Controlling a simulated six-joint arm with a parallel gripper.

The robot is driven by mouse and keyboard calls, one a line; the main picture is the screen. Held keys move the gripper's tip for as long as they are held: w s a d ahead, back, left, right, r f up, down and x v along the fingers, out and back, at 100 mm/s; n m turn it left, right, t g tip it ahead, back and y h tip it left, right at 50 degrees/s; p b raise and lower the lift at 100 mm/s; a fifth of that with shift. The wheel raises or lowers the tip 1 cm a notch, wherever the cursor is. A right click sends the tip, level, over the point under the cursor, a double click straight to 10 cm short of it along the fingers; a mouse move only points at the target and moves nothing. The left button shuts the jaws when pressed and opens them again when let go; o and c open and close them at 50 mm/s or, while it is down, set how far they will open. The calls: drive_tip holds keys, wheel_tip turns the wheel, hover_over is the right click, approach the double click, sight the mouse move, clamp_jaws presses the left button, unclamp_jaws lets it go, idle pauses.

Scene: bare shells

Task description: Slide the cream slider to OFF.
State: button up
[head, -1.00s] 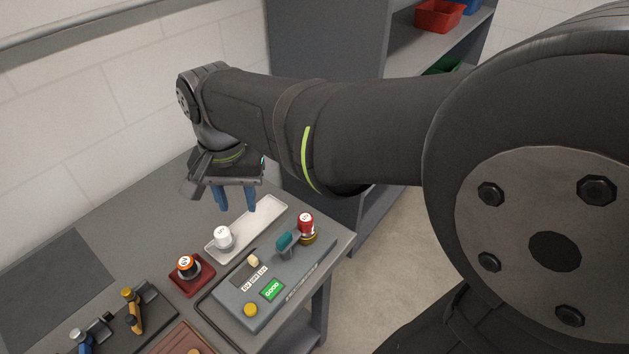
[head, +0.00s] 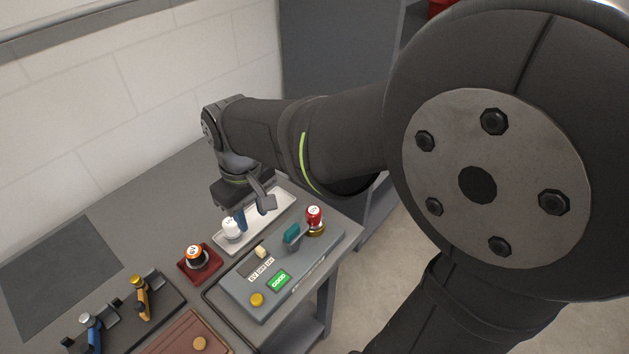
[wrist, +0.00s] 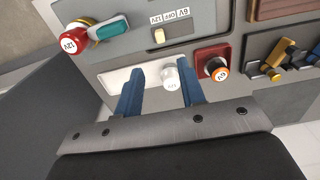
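The cream slider (head: 261,252) is a small block on the grey control panel (head: 240,297), beside a label strip. My gripper (head: 254,212) is open, above the white tray behind the panel. Its two blue fingers show in the wrist view (wrist: 158,90), spread apart. A white knob-like piece (wrist: 171,77) shows between and beyond them; I cannot tell any contact. The slider is apart from the fingers.
The panel also carries a teal handle (head: 291,233), a green GOOD display (head: 279,281) and a yellow button (head: 257,299). A red-capped 12V piece (head: 314,215) stands at its back right. An orange-ringed piece (head: 194,254) sits in a red tray left of the panel.

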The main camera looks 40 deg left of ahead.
sight(260, 249)
wheel_tip(260, 249, down, 12)
drive_tip(key=shift+r, duration=0.15)
drive_tip(key=shift+c, duration=0.3)
clamp_jaws()
